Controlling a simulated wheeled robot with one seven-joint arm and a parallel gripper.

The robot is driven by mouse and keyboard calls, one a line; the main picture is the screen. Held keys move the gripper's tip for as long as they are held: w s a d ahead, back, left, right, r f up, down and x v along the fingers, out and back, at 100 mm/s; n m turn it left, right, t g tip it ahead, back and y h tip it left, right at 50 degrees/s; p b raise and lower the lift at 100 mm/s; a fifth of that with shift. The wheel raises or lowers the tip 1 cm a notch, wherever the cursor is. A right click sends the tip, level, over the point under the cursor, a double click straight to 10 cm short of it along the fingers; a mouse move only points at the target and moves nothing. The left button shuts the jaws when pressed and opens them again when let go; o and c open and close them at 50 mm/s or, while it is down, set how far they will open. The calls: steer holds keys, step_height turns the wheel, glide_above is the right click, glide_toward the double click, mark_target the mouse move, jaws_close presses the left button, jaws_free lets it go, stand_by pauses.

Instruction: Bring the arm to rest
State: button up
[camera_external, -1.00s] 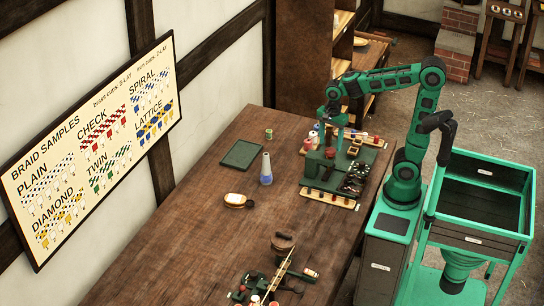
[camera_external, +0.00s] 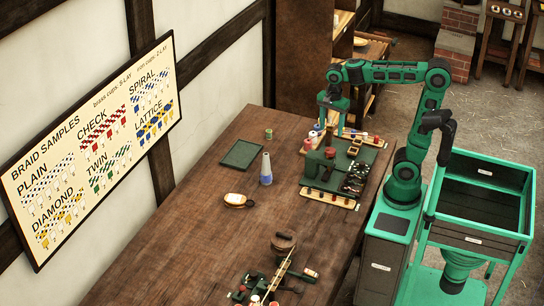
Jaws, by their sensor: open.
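My arm is green with black joints. It rises from my base at the right, and its forearm (camera_external: 385,72) reaches level to the left. My gripper (camera_external: 331,124) hangs down at the arm's end, over the far end of the green braiding station (camera_external: 335,170) on the table. The gripper is open. Its fingertips are small and partly lost against the spools behind, and I see nothing held between them.
The wooden table (camera_external: 200,215) holds a green mat (camera_external: 241,154), a blue-and-grey cone (camera_external: 266,170), a small oval box (camera_external: 237,200) and a second green device (camera_external: 280,275) at the near end. A shelf (camera_external: 305,60) stands behind. The table's left part is clear.

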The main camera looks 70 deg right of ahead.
steer(key=s+d+f+n, duration=0.6)
steer(key=s+d+n, duration=0.1)
steer(key=s+d, duration=0.1)
steer(key=s+d+f+n, duration=0.6)
steer(key=s+d, duration=0.2)
steer(key=s, duration=0.2)
steer(key=shift+n, duration=0.4)
